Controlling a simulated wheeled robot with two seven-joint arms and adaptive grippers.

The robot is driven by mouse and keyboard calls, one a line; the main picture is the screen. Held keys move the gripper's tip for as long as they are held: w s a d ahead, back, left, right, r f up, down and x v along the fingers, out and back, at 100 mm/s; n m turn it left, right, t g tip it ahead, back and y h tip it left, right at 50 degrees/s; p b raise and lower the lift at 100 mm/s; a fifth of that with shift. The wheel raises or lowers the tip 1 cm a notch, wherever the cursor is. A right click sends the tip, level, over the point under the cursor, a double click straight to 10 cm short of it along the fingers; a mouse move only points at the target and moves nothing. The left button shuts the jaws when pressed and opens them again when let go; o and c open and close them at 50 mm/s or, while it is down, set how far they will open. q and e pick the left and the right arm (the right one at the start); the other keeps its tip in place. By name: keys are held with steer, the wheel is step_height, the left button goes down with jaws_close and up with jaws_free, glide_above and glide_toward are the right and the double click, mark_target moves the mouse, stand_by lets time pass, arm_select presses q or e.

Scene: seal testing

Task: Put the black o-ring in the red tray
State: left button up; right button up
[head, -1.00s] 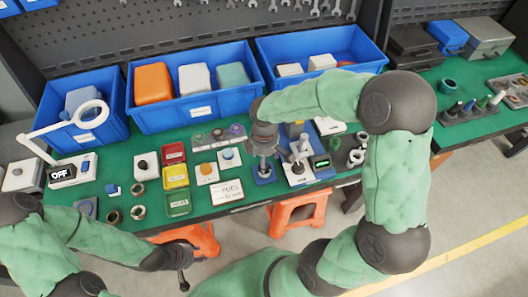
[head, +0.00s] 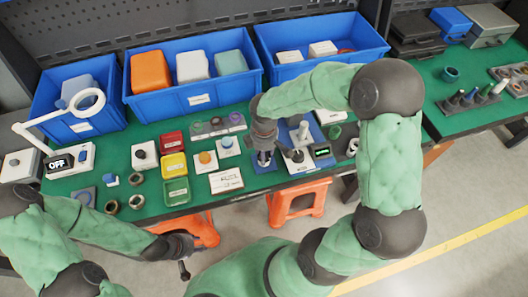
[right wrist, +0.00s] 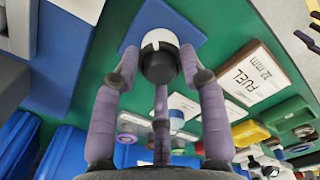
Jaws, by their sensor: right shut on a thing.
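The red tray (head: 172,140) stands on the green bench, behind the yellow and green trays. My right gripper (head: 264,157) points down over a blue plate, right of the trays. In the right wrist view its fingers (right wrist: 161,70) are closed around a round black-and-white part (right wrist: 161,57) above this plate. I cannot make out a separate black o-ring in the fingers. Small rings lie in a grey holder (head: 217,126) right of the red tray; their details are too small to tell. My left gripper (head: 182,262) hangs in front of the bench, away from the trays; its jaws are unclear.
Yellow (head: 174,166) and green (head: 176,191) trays stand in front of the red one. A white FUEL card (head: 226,181) lies to their right. Blue bins (head: 195,100) line the back. Metal rings (head: 136,201) lie at left. Orange stools (head: 298,200) stand below the front edge.

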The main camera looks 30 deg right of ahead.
steer(key=o, duration=0.4)
steer(key=c, duration=0.5)
steer(key=shift+r+p, duration=1.1)
steer(key=shift+r, duration=0.15)
steer(key=shift+r+p, duration=0.35)
steer(key=shift+r+p, duration=0.6)
steer(key=shift+r, duration=0.15)
